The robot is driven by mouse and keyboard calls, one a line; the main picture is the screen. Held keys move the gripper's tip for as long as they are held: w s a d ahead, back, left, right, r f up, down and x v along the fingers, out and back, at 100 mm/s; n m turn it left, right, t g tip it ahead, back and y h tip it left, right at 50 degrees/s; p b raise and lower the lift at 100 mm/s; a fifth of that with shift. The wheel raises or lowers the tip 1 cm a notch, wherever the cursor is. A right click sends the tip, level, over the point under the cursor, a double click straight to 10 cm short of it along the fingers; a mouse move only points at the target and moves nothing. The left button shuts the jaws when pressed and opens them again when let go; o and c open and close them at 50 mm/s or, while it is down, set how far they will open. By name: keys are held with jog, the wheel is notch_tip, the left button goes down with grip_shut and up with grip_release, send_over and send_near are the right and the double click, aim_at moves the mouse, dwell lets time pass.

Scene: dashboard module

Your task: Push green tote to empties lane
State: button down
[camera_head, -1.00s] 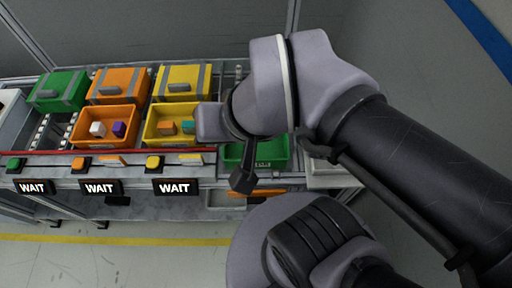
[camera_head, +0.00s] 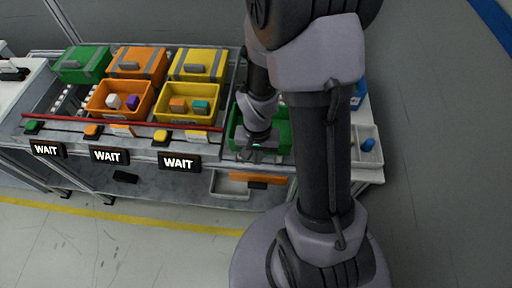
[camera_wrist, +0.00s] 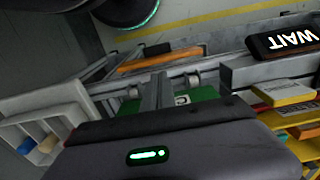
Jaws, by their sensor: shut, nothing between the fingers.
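An open green tote (camera_head: 283,130) sits at the right end of the bench row, partly hidden by my arm. My gripper (camera_head: 250,154) is shut and empty, pointing down at the tote's front left part; I cannot tell whether it touches. Another green tote (camera_head: 82,64), closed with a grey strap, stands at the far left of the back row. No lane is clearly marked as empties.
An orange tote (camera_head: 95,111) and a yellow tote (camera_head: 163,114) hold blocks, left of the open green tote. A red bar (camera_head: 50,119) runs along their front. WAIT signs (camera_head: 179,163) hang below. A pale tray with a blue item (camera_head: 368,144) stands at the right.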

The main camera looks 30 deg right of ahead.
notch_tip(320, 180, down, 3)
jog(key=shift+r+b, duration=0.2)
jog(key=shift+b, duration=0.2)
jog(key=shift+w+d+r, duration=0.15)
jog(key=shift+w+d, duration=0.25)
jog(key=shift+w, duration=0.2)
jog(key=shift+w+d+r, duration=0.1)
jog(key=shift+w+d, duration=0.25)
jog(key=shift+w, duration=0.25)
jog(key=shift+w+d+r, duration=0.1)
jog(key=shift+w+d, duration=0.25)
jog(key=shift+w, duration=0.1)
